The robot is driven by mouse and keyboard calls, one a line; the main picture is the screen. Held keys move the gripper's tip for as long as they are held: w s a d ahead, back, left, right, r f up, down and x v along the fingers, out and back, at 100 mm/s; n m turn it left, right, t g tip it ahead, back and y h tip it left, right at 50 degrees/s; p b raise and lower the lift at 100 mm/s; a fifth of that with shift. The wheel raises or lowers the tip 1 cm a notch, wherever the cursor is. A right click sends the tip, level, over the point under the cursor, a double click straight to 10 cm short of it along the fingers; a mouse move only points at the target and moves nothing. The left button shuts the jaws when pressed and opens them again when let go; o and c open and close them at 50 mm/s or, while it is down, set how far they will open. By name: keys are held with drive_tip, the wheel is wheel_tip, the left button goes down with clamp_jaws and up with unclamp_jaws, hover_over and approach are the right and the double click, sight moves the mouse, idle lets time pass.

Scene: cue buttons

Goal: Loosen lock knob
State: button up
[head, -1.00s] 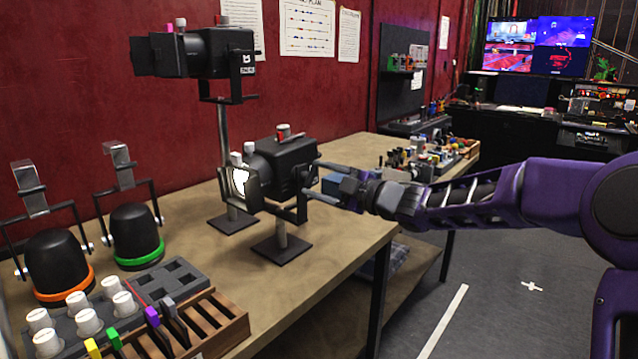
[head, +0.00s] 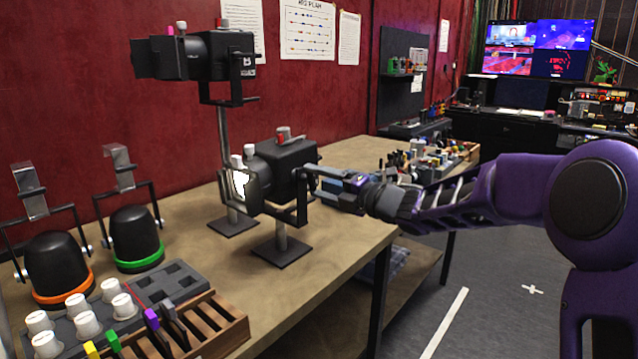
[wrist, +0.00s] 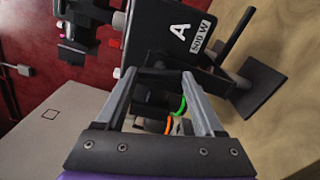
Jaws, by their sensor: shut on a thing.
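The lower black stage lamp (head: 282,165) stands on a short post on the workbench, with a black yoke at its right side; it also shows in the wrist view (wrist: 150,32), marked "A" and "500 W". My gripper (head: 316,181) is at the lamp's right side, by the yoke. In the wrist view the fingertips of my gripper (wrist: 160,74) meet the lamp's side and are shut on a small part there. I take this part to be the lock knob; it is almost wholly hidden between the fingers.
A second lamp (head: 205,55) stands on a taller post behind. Two black lamps with orange (head: 60,290) and green (head: 140,262) rings, white knobs and a slotted wooden rack (head: 215,325) lie at the left. Tools crowd the bench's far end. Bare bench lies around the post bases.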

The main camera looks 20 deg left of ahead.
drive_tip(key=shift+w+d+n, duration=0.1)
drive_tip(key=shift+n, duration=0.9)
drive_tip(key=o, duration=1.4)
drive_tip(key=v, duration=1.7)
drive_tip(key=shift+d, duration=0.15)
